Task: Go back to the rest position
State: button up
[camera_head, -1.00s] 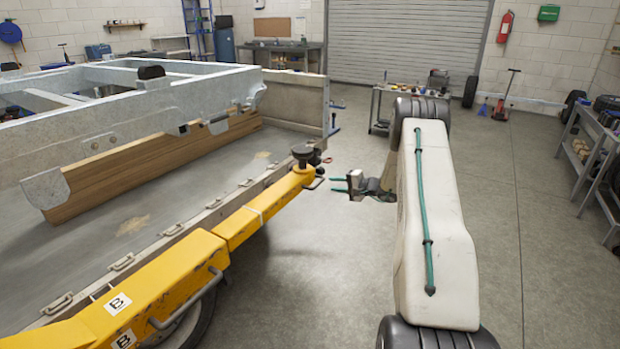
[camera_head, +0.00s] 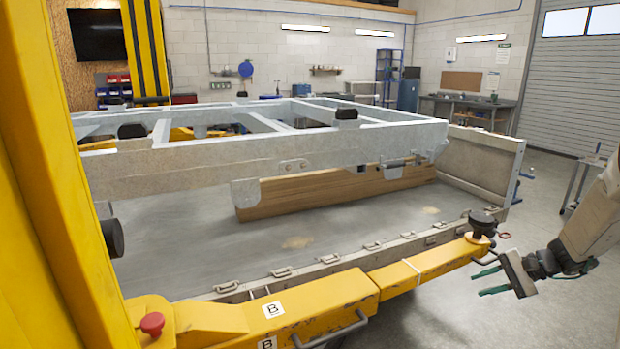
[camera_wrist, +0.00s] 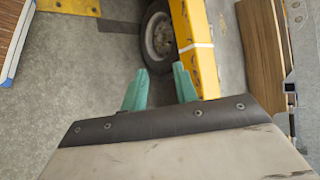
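My gripper (camera_head: 488,282) is at the right of the head view, in front of the yellow lift arm's far end. Its two green fingers are apart with nothing between them. The fingers also show in the wrist view (camera_wrist: 160,88), open above the grey floor near a wheel (camera_wrist: 160,36). My pale arm (camera_head: 592,225) reaches in from the right edge. The galvanised trailer frame (camera_head: 200,160) rests above the flatbed, and a wooden board (camera_head: 320,192) stands on edge below it.
A yellow lift arm (camera_head: 320,295) marked B crosses the foreground, with a dark round pad (camera_head: 482,221) at its end. A yellow post (camera_head: 60,180) with a red knob (camera_head: 152,323) stands at left. A workbench (camera_head: 465,110) is at the back. Open floor lies at right.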

jog(key=s+a+r+n+g+h, duration=0.1)
jog(key=s+a+r+n+h, duration=0.2)
jog(key=s+a+r, duration=0.4)
jog(key=s+a+r+n+g+h, duration=0.1)
jog(key=s+a+r+n+h, duration=0.2)
jog(key=s+a+r, duration=0.4)
jog(key=s+a+r+n+g+h, duration=0.1)
jog(key=s+a+r+n+h, duration=0.2)
jog(key=s+a, duration=0.6)
jog(key=s+r+n, duration=0.2)
jog(key=s+r, duration=0.1)
jog(key=s, duration=0.6)
jog(key=shift+s+a+r+h, duration=0.25)
jog(key=shift+s+r+h, duration=0.05)
jog(key=shift+r, duration=0.1)
